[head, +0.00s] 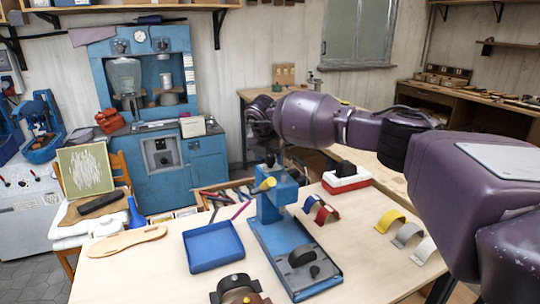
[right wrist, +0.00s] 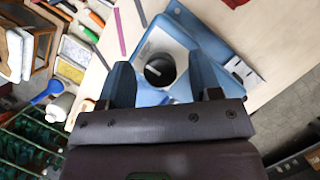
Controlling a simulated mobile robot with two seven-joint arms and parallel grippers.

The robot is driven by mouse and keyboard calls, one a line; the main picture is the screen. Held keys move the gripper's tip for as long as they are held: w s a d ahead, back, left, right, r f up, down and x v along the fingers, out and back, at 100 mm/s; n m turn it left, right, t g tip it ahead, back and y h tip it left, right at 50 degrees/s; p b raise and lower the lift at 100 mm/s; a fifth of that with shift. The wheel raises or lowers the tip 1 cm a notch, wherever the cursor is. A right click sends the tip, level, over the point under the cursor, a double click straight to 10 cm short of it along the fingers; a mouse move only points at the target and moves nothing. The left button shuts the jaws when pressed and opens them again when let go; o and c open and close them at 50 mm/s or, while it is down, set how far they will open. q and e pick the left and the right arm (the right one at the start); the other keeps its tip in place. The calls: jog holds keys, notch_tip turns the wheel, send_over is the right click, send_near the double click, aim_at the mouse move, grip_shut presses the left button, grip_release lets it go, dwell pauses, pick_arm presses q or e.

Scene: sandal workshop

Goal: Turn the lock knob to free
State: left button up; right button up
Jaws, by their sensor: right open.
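The lock knob (right wrist: 160,69) is a round black knob with a pale line on its face. In the right wrist view it sits on the blue press, between and just beyond the two fingers of my right gripper (right wrist: 163,80). The fingers are open, one to each side, with a gap to the knob. In the head view my right gripper (head: 268,146) is above the top of the blue press (head: 274,203), where a small dark knob shows. The press has a yellow-ended handle (head: 265,184).
A blue tray (head: 213,246) and a tan sole (head: 127,241) lie left of the press. Red and blue straps (head: 323,213) lie to its right, with yellow, grey and white curved pieces (head: 408,234) farther right. A red-and-white block (head: 346,181) stands behind.

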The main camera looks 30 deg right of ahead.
jog(key=c, duration=0.9)
